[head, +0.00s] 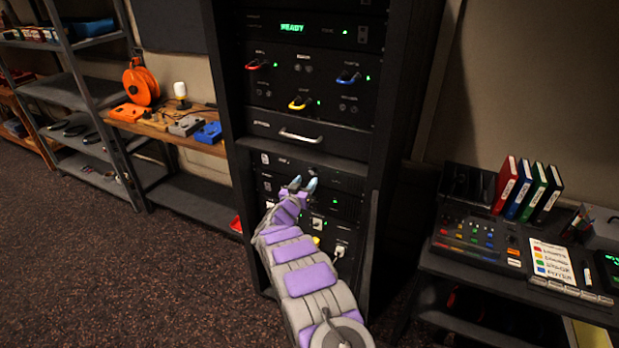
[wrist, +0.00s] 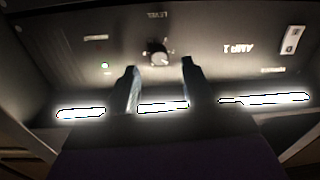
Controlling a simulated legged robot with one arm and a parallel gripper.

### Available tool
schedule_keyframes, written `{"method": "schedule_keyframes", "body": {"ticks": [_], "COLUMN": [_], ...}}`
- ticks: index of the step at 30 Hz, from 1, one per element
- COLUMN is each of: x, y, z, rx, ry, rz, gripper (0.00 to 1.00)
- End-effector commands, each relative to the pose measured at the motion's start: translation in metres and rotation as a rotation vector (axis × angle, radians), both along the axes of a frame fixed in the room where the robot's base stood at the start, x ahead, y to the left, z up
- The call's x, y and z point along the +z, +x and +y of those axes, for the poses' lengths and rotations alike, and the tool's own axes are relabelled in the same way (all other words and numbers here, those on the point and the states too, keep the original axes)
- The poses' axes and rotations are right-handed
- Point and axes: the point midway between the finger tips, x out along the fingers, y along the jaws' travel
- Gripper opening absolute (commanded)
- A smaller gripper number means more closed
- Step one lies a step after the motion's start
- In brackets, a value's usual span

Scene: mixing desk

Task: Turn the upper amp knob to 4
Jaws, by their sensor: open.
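The upper amp panel (wrist: 215,75) fills much of the wrist view, which shows its lettering upside down, including "AMP 1" and "LEVEL". A small round level knob (wrist: 158,57) sits on this panel; its setting is too blurred to read. My gripper (wrist: 159,66) is open, with one finger on either side of the knob in this view. The fingers appear short of the knob; no contact is visible. In the head view my gripper (head: 303,184) is in front of the amp panels in the dark rack (head: 387,110) and hides the knob.
A drawer with a silver handle (head: 300,136) is above the amps, and a panel with coloured handles (head: 308,80) is higher. The mixing desk (head: 478,240) stands at right, and a wooden bench (head: 165,128) at left. Open carpet (head: 130,270) lies left.

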Motion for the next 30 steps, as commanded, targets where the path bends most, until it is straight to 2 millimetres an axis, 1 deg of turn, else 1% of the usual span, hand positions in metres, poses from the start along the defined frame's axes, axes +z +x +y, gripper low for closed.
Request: {"method": "schedule_keyframes", "body": {"ticks": [6, 15, 21, 30], "x": [0.000, 0.001, 0.001, 0.001], "y": [0.021, 0.039, 0.043, 0.044], "z": [-0.008, -0.014, -0.015, -0.015], "rx": [-0.003, -0.003, 0.000, 0.000], "ry": [-0.001, -0.001, -0.002, -0.002], "rz": [-0.003, -0.005, -0.002, -0.002], "gripper": [0.52, 0.52, 0.52, 0.51]}}
